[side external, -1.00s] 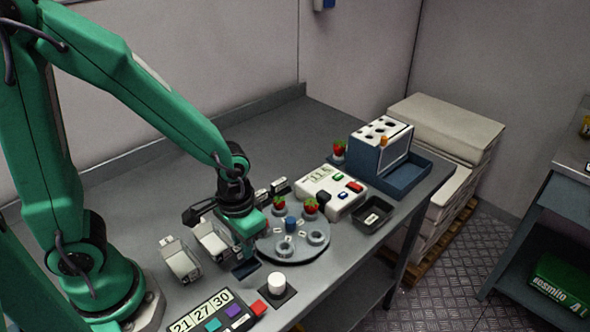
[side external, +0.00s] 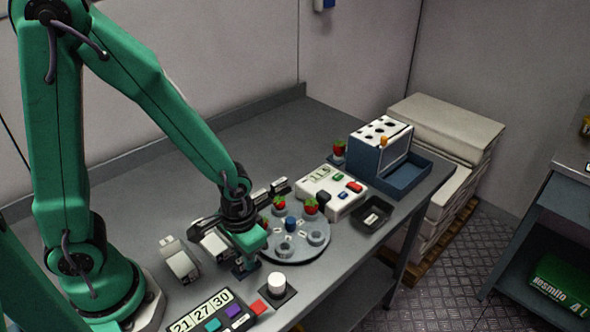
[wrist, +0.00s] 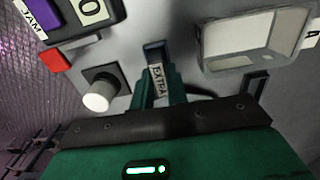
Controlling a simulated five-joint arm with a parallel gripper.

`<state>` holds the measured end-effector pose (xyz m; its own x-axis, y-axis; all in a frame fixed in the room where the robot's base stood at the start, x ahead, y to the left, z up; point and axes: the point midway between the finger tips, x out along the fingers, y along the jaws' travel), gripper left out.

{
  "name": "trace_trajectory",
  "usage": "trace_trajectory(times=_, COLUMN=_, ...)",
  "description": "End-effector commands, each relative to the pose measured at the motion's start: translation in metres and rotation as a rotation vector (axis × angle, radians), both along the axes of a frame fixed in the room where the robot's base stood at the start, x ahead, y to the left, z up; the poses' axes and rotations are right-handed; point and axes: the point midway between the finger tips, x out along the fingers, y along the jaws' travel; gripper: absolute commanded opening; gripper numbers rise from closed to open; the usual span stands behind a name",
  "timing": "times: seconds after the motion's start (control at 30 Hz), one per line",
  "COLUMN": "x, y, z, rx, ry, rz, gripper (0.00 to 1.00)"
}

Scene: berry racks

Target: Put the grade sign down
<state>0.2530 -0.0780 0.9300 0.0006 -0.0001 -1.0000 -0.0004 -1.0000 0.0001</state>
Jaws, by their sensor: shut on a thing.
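My gripper (wrist: 158,92) is shut on a small upright white sign (wrist: 156,79) lettered "EXTRA" in the wrist view. The fingers stand on either side of the sign. A dark blue piece (wrist: 155,48) shows just beyond the sign; I cannot tell whether it is part of the sign or a holder. In the side view my gripper (side external: 245,264) is low over the bench near its front edge, between the clear punnets and the white cylinder. Whether the sign touches the bench cannot be told.
A white cylinder (side external: 277,281) on a dark base stands just right of my gripper. Clear punnets (side external: 179,259) are to the left. A grey turntable (side external: 318,252) with strawberries is behind right. A number panel (side external: 216,316) lies in front. A dark slotted piece (wrist: 257,84) stands nearby.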

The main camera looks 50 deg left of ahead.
Motion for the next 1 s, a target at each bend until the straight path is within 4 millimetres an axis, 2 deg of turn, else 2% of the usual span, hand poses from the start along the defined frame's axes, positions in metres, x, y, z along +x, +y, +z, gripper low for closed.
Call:
trace_trajectory(times=0.1, x=0.000, y=0.000, z=-0.003, rx=0.000, ry=0.001, rz=0.000, gripper=0.00)
trace_trajectory(times=0.13, x=0.000, y=0.000, z=-0.003, rx=0.000, ry=0.001, rz=0.000, gripper=0.19)
trace_trajectory(times=0.23, x=0.000, y=0.000, z=-0.002, rx=0.000, ry=0.001, rz=0.000, gripper=0.37)
trace_trajectory(times=0.67, x=0.000, y=0.000, z=0.000, rx=0.000, ry=-0.001, rz=0.000, gripper=0.37)
trace_trajectory(times=1.0, x=0.001, y=0.000, z=0.020, rx=-0.001, ry=-0.003, rz=0.000, gripper=0.37)
